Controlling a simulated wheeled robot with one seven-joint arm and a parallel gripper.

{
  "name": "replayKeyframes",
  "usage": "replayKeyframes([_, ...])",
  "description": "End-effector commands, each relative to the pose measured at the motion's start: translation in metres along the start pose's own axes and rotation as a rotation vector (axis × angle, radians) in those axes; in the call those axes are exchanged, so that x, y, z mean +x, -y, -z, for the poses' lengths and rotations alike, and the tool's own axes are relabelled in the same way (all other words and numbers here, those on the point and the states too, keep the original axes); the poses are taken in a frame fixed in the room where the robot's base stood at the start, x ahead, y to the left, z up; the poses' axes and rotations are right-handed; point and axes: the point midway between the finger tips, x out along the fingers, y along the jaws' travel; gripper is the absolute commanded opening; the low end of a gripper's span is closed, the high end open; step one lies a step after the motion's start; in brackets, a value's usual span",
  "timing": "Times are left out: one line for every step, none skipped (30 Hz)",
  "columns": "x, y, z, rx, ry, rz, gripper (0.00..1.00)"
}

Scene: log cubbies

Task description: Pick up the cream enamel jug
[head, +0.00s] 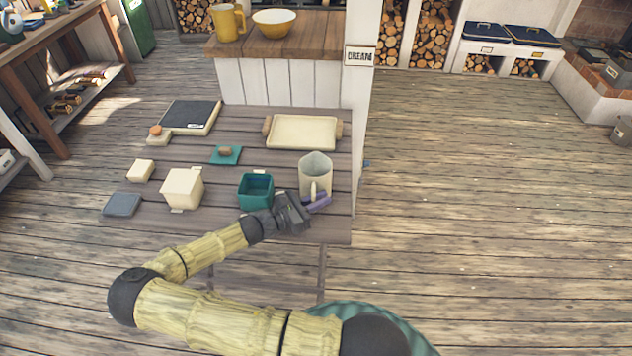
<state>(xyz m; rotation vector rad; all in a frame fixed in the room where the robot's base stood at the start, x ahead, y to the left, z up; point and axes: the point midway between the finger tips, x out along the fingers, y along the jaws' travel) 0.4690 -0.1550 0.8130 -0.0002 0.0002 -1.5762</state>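The cream enamel jug (319,170) stands upright near the right end of the plank table, with its spout at the top and its handle toward me. My gripper (315,202) is at the jug's near side, low by the handle. Its purple fingers appear very close to the handle's lower part. I cannot tell whether they touch it or are closed around it.
A teal box (256,192) stands just left of my gripper. A cream box (183,188), a small cream block (141,170), a grey slab (122,204) and a teal lid (225,155) lie further left. A cream tray (302,132) is behind the jug. A post stands at the table's right edge.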

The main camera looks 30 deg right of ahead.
Motion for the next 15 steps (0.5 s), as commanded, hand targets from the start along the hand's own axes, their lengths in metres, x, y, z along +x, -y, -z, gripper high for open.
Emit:
replayKeyframes([0.0000, 0.0001, 0.0001, 0.000, 0.000, 0.000, 0.00])
replayKeyframes([-0.0001, 0.0001, 0.0001, 0.000, 0.000, 0.000, 0.00])
replayKeyframes([-0.0001, 0.0001, 0.0001, 0.000, 0.000, 0.000, 0.00])
replayKeyframes([-0.0001, 0.0001, 0.0001, 0.000, 0.000, 0.000, 0.00])
replayKeyframes([-0.0001, 0.0001, 0.0001, 0.000, 0.000, 0.000, 0.00])
replayKeyframes([0.0001, 0.0001, -0.0009, 0.002, 0.002, 0.001, 0.00])
replayKeyframes([0.0001, 0.0001, -0.0009, 0.002, 0.002, 0.001, 0.00])
replayKeyframes([0.0001, 0.0001, -0.0009, 0.002, 0.002, 0.001, 0.00])
replayKeyframes([0.0001, 0.0001, -0.0009, 0.002, 0.002, 0.001, 0.00])
replayKeyframes([0.0000, 0.0001, -0.0009, 0.002, 0.001, 0.001, 0.00])
replayKeyframes([0.0000, 0.0001, -0.0010, 0.002, 0.001, 0.001, 0.00])
replayKeyframes([0.0000, 0.0001, -0.0016, 0.002, 0.001, 0.001, 0.00])
replayKeyframes([0.0000, 0.0000, -0.0024, 0.002, 0.001, 0.001, 0.00])
replayKeyframes([0.0000, 0.0000, -0.0035, 0.002, 0.001, 0.001, 0.00])
replayKeyframes([-0.0001, -0.0001, -0.0058, 0.002, 0.001, 0.001, 0.00])
